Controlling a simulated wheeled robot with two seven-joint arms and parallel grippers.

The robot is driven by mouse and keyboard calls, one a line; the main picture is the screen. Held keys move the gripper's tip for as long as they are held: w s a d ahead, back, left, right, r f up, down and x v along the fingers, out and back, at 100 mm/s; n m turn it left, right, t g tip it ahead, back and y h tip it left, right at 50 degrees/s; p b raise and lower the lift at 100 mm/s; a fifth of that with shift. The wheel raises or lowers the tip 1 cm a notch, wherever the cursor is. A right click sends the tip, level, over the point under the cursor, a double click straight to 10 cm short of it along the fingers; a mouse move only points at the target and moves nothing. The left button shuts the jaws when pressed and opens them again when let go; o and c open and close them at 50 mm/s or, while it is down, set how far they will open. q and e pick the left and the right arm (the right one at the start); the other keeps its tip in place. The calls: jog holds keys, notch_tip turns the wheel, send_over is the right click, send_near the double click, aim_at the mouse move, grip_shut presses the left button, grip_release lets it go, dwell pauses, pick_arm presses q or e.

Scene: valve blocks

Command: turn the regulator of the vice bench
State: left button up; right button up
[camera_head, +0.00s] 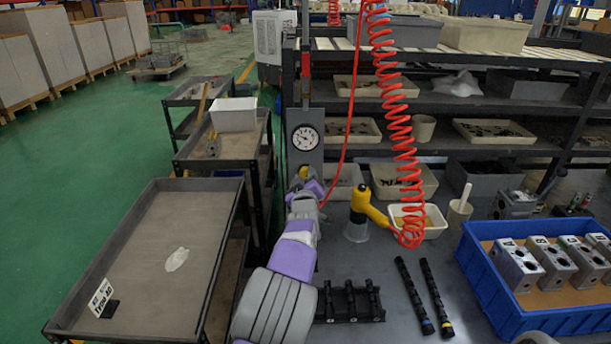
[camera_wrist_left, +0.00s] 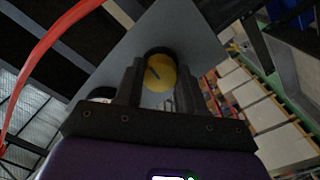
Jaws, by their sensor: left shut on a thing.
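The regulator is a yellow round knob (camera_wrist_left: 160,72) with a dark mark on its face, on a grey panel (camera_head: 304,132) below a round white gauge (camera_head: 305,138). In the head view only a little of the yellow knob (camera_head: 304,172) shows, as my left gripper (camera_head: 304,182) covers most of it. In the left wrist view my left gripper (camera_wrist_left: 160,88) has its two dark fingers on either side of the knob, shut on it. My right gripper is not in view.
A red coiled hose (camera_head: 396,110) hangs right of the panel, by a yellow tool (camera_head: 367,207). A blue crate (camera_head: 480,262) of metal blocks is at the right. Two dark rods (camera_head: 436,297) and a black rack (camera_head: 349,303) lie on the bench. Trolleys (camera_head: 205,250) stand left.

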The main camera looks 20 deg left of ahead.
pick_arm(q)
jog(key=m+p, duration=0.2)
jog(key=m, duration=0.1)
jog(key=shift+r+m, duration=0.1)
jog(key=shift+m, duration=0.2)
jog(key=m+p, duration=0.2)
jog(key=m, duration=0.2)
jog(key=shift+m+p, duration=0.3)
jog(key=shift+p, duration=0.05)
jog(key=m+p, duration=0.1)
jog(key=m, duration=0.2)
jog(key=m+p, duration=0.1)
jog(key=m, duration=0.3)
jog(key=shift+m+p, duration=0.3)
jog(key=shift+m, duration=0.1)
jog(key=o, duration=1)
jog(key=shift+o, duration=0.2)
